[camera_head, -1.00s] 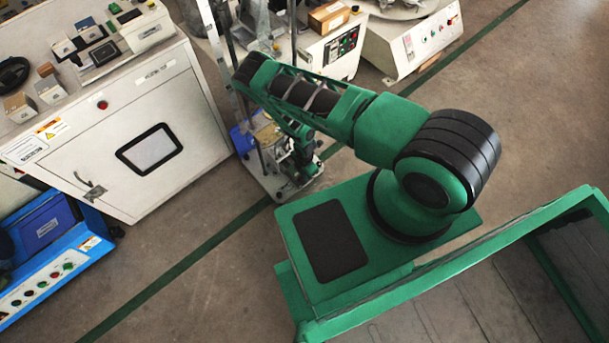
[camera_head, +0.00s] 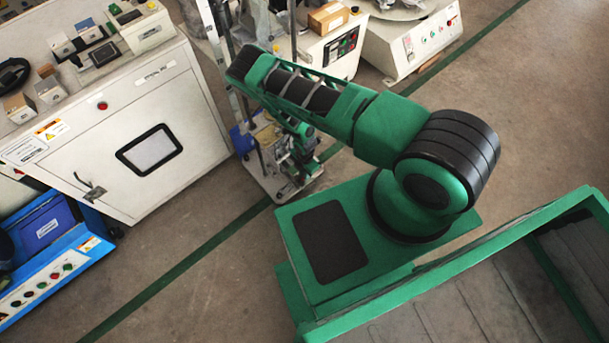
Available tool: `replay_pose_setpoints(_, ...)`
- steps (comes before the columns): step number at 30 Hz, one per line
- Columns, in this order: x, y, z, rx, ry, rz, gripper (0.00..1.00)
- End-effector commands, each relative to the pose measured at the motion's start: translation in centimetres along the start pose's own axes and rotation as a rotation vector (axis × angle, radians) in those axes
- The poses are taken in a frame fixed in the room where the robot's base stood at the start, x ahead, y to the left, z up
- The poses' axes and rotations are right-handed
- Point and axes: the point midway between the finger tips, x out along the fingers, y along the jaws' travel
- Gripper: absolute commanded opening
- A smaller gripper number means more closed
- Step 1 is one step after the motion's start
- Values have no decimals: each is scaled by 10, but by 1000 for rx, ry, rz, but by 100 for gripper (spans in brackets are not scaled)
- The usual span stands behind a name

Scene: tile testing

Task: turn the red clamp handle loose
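I cannot make out the red clamp handle in this view; it is too small or hidden by my arm. A small test stand with upright metal rods and a pale base plate (camera_head: 264,183) stands on the floor beyond my base. My green arm reaches over it, and its end hangs down among the rods. My gripper (camera_head: 302,158) is small and dark there, just above the base plate. I cannot see whether its fingers are apart or touching anything.
A large white cabinet (camera_head: 90,160) stands left of the stand. A blue machine with buttons (camera_head: 45,270) is at the lower left. White machines with control panels (camera_head: 345,50) stand behind. The floor (camera_head: 200,285) between the cabinet and my base is clear.

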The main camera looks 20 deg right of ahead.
Motion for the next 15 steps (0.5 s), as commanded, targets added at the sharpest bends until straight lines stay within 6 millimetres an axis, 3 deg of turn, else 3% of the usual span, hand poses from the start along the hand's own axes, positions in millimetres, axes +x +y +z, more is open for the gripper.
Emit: replay_pose_setpoints(15,-42,0,0,0,1,1,17)
